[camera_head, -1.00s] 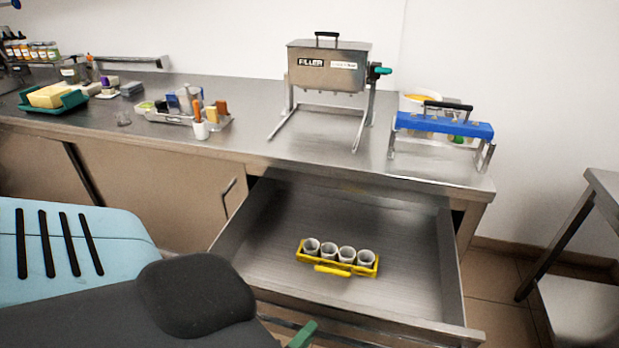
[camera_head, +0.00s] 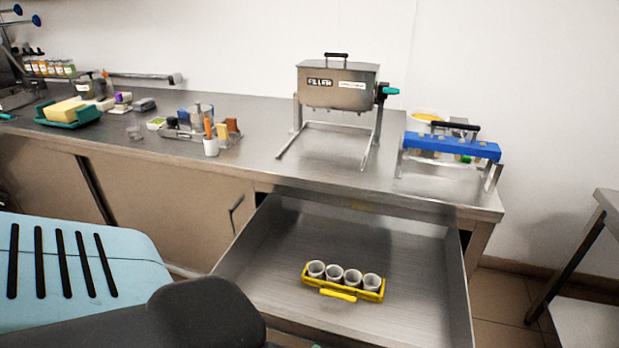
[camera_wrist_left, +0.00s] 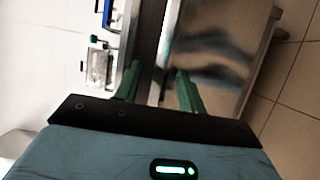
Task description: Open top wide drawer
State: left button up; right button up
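The wide drawer (camera_head: 300,240) below the counter stands pulled out in the head view. Its steel floor shows, and its front edge is below the picture. A yellow holder (camera_head: 371,296) with several white cups sits inside it. My left arm comes in from the left, but its gripper is almost wholly hidden or cut off there. In the left wrist view my left gripper (camera_wrist_left: 157,86) has its two green fingers apart, near the steel drawer front (camera_wrist_left: 215,65). I see nothing clamped between them, and no handle shows. My right gripper is in neither view.
On the counter (camera_head: 250,178) stand a filler machine (camera_head: 338,86), a blue-topped rack (camera_head: 450,146), a tray of small containers (camera_head: 180,133) and a green tray with a yellow block (camera_head: 68,112). A steel table (camera_head: 600,220) stands at the right, with floor between.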

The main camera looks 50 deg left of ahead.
pick_arm(q)
jog(key=s+d+b, duration=0.1)
jog(key=s, duration=0.6)
jog(key=shift+s+d, duration=0.15)
jog(key=shift+s, duration=0.2)
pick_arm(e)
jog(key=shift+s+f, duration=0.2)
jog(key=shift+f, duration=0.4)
pick_arm(q)
jog(key=s+d+f+m+g+h+p, duration=0.2)
jog(key=s+d+m+g+p, duration=0.1)
jog(key=m, duration=0.8)
jog(key=s+d+f+m+g+h+p, duration=0.2)
jog(key=s+m+g+p, duration=0.2)
jog(key=m, duration=0.6)
jog(key=shift+s+d+f+m+g+h+p, duration=0.15)
jog(key=shift+d+m+g+h+p, duration=0.2)
jog(key=shift+g, duration=0.65)
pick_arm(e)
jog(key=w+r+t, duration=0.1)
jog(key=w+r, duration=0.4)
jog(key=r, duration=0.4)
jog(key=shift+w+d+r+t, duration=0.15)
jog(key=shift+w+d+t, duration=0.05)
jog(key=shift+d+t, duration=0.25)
